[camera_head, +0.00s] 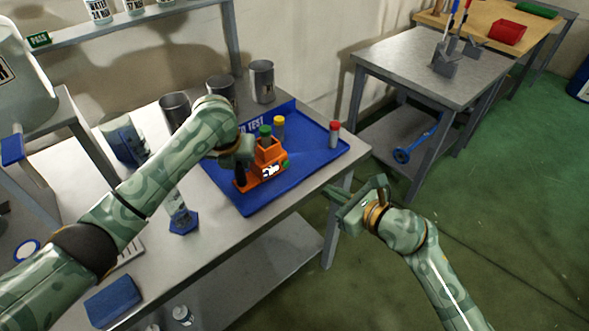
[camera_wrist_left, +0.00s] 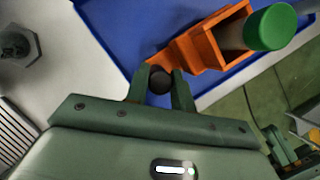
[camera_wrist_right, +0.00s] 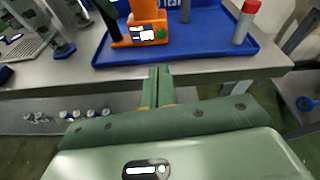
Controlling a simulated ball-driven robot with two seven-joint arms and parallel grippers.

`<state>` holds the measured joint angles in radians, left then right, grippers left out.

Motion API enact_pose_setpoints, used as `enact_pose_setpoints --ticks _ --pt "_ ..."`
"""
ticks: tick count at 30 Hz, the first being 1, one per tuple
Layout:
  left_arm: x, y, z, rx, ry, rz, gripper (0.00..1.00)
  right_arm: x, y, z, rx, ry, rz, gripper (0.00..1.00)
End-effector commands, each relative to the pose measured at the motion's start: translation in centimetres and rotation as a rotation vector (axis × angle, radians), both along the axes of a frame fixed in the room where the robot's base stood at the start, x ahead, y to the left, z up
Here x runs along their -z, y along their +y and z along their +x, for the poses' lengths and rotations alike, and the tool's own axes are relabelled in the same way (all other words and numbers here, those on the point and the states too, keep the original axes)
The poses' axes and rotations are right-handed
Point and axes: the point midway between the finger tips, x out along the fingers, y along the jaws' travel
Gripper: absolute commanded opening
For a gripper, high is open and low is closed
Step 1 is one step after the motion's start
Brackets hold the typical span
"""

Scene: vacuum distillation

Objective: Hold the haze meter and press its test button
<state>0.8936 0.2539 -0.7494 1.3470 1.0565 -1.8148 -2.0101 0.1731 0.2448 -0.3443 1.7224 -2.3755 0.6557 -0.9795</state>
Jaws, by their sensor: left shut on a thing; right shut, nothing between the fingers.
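The haze meter (camera_head: 259,178) is orange, with a lit screen and a green test button (camera_head: 286,163) on its right side. It sits on the blue tray (camera_head: 313,155), and a green-capped vial (camera_head: 265,130) stands in its top. My left gripper (camera_wrist_left: 160,83) is shut on the meter's dark round handle (camera_wrist_left: 160,79). In the right wrist view the meter (camera_wrist_right: 146,13) shows its screen and its green button (camera_wrist_right: 161,34) beyond my fingers. My right gripper (camera_head: 337,194) is shut and empty, apart from the meter, off the table's front edge to its right.
A yellow-capped vial (camera_head: 279,122) and a red-capped vial (camera_head: 335,128) stand on the tray. Metal cups (camera_head: 262,80) stand behind it. A blue hexagonal base (camera_head: 184,222) with a clear vessel is left of the tray. Space around my right gripper is open.

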Motion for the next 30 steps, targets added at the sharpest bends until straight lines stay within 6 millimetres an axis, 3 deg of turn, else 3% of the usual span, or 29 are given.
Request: enact_pose_setpoints --ticks 6,17,23,30 --pt "-0.1 0.0 0.0 -0.001 -0.001 0.0 0.0 0.3 -0.2 0.1 0.045 0.085 0.07 0.0" --pt "-0.1 0.0 0.0 -0.001 -0.001 0.0 0.0 0.3 0.0 0.3 0.046 0.087 0.075 0.0" --pt "-0.1 0.0 0.0 -0.001 -0.002 -0.001 0.0 1.0 1.6 2.1 0.045 0.087 0.077 0.0" --pt "-0.1 0.0 0.0 -0.001 -0.002 -0.001 0.0 2.5 4.9 5.9 0.046 0.088 0.077 0.0"
